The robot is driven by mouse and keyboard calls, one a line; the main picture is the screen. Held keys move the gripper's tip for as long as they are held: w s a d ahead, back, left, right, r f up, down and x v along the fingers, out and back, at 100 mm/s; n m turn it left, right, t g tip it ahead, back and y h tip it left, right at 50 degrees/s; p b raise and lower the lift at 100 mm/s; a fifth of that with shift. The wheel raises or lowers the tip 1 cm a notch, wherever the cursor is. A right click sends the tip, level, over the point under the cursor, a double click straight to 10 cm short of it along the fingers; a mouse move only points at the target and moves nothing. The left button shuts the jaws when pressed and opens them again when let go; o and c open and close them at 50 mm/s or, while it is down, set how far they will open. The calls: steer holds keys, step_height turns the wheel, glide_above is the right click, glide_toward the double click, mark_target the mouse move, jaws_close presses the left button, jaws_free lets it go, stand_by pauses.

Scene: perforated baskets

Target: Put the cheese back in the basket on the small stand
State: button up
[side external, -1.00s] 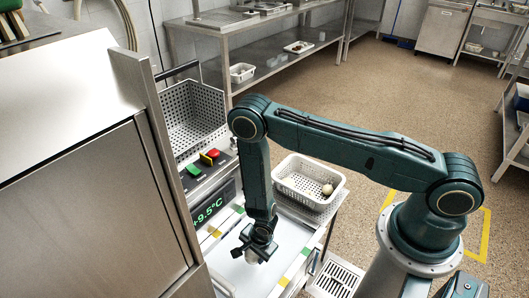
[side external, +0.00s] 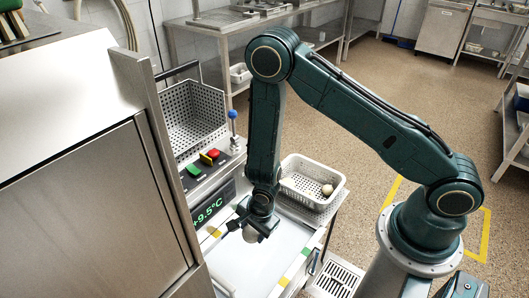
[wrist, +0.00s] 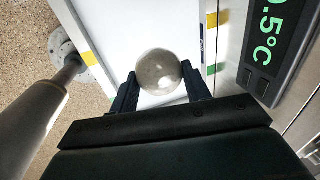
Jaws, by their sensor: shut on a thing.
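My gripper (side external: 254,228) is shut on a round, pale, greyish ball, the cheese (side external: 250,236), and holds it over the white work surface. In the wrist view the cheese (wrist: 159,72) sits between the two dark fingertips (wrist: 162,88). A white perforated basket (side external: 296,198) stands on a small stand at the far end of the surface, behind and to the right of my gripper. Another pale round piece (side external: 327,190) lies inside it, at its right side. The lower part of the held cheese is partly hidden by the fingers.
A larger grey perforated basket (side external: 192,112) stands at the back left, above a panel with green, yellow and red buttons (side external: 212,154) and a blue-topped lever (side external: 233,115). A tall steel cabinet (side external: 95,210) fills the left.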

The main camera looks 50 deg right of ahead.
steer(key=r, duration=0.3)
steer(key=shift+w+d+r, duration=0.25)
steer(key=shift+d+r, duration=0.05)
steer(key=shift+d, duration=0.05)
steer(key=w+d, duration=0.3)
steer(key=d, duration=0.7)
steer(key=w+d, duration=0.4)
steer(key=d, duration=0.5)
steer(key=s+d, duration=0.2)
steer(key=d, duration=0.8)
steer(key=s+d, duration=0.2)
steer(key=d, duration=0.8)
steer(key=shift+s+x, duration=0.15)
steer(key=shift+x, duration=1.1)
steer(key=shift+s+x, duration=0.15)
steer(key=shift+x, duration=1.15)
steer(key=shift+a+f, duration=0.1)
steer(key=shift+f, duration=0.1)
steer(key=shift+s+f+x, duration=0.1)
steer(key=shift+s+x, duration=0.2)
steer(key=shift+x, duration=1.1)
steer(key=shift+s+f+x, duration=0.1)
steer(key=shift+s+x, duration=0.2)
steer(key=shift+x, duration=1.05)
steer(key=shift+s+x, duration=0.35)
steer(key=shift+x, duration=1.05)
steer(key=shift+f, duration=0.6)
